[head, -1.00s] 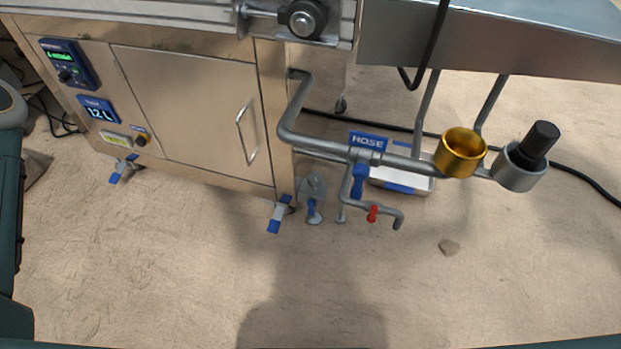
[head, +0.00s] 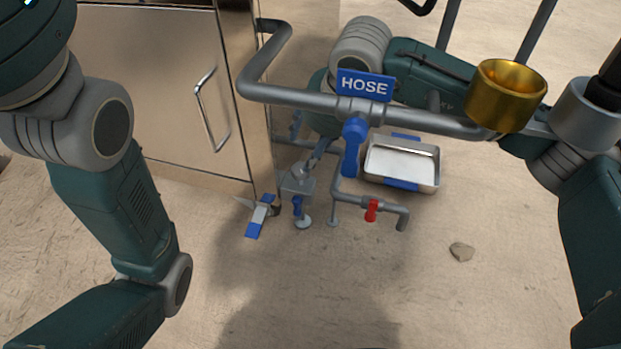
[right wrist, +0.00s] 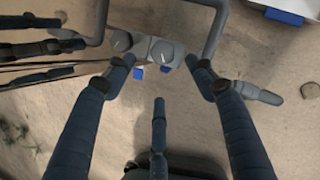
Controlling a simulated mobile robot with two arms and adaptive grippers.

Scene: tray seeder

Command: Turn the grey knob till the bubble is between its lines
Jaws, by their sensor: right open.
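A small grey block (head: 297,185) with a rounded grey knob stands low beside the cabinet corner in the head view. In the right wrist view two round, slotted grey knobs show, one at left (right wrist: 122,40) and one nearer the middle (right wrist: 163,50). My right gripper (right wrist: 160,72) is open, its fingers spread on either side of the block; I cannot tell whether they touch it. In the head view this gripper (head: 308,160) comes from behind the pipe, partly hidden. No bubble or lines can be made out. My left arm is at the left; its gripper is out of view.
A grey pipe (head: 300,97) with a HOSE sign (head: 364,85) crosses above the knob. Close by are a blue lever (head: 354,145), red valve (head: 371,211), metal tray (head: 437,165) and blue-and-white foot clip (head: 260,215). A gold cup (head: 507,100) is at right.

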